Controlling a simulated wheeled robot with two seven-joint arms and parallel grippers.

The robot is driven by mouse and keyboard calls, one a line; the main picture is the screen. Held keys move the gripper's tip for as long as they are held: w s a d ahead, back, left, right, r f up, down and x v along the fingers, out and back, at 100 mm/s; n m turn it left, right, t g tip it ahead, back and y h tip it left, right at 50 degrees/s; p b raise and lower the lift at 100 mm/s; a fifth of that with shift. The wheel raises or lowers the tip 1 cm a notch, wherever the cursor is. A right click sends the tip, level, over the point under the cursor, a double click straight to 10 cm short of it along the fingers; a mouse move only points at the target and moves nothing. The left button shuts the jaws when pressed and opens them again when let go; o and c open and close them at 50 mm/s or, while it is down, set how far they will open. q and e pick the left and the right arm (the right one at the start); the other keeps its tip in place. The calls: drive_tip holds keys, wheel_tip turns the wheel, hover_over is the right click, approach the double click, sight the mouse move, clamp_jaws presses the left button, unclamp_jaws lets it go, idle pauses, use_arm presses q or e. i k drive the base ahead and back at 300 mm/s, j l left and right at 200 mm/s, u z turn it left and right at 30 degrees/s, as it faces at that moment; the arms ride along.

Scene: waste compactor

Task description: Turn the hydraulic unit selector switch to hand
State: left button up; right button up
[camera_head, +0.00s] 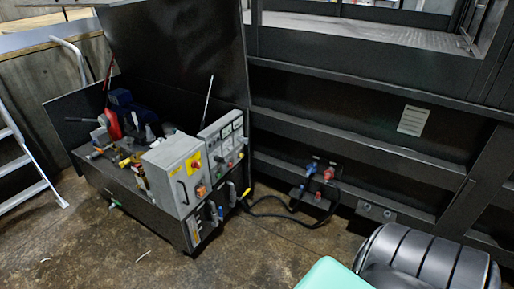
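The hydraulic unit (133,190) stands left of centre on the floor, a dark open cabinet with its lid raised. A grey box (170,168) on its front has a yellow-and-red rotary switch (194,162) and an orange part below it. To its right, a light grey control panel (227,128) carries meters, small knobs and buttons. The selector switch cannot be told apart from the other small controls there, and its position is unreadable. Neither of my grippers shows in the head view.
A dark compactor wall (370,140) runs behind and right, with blue and red plugs (318,172) and black cables on the floor. A ladder (30,160) stands at the far left. Open brown floor (110,255) lies in front. Teal and black ribbed shapes fill the lower right.

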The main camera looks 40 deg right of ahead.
sight(217, 158)
drive_tip(key=z, duration=1.15)
drive_tip(key=i+l, duration=0.25)
drive_tip(key=l+u, duration=0.05)
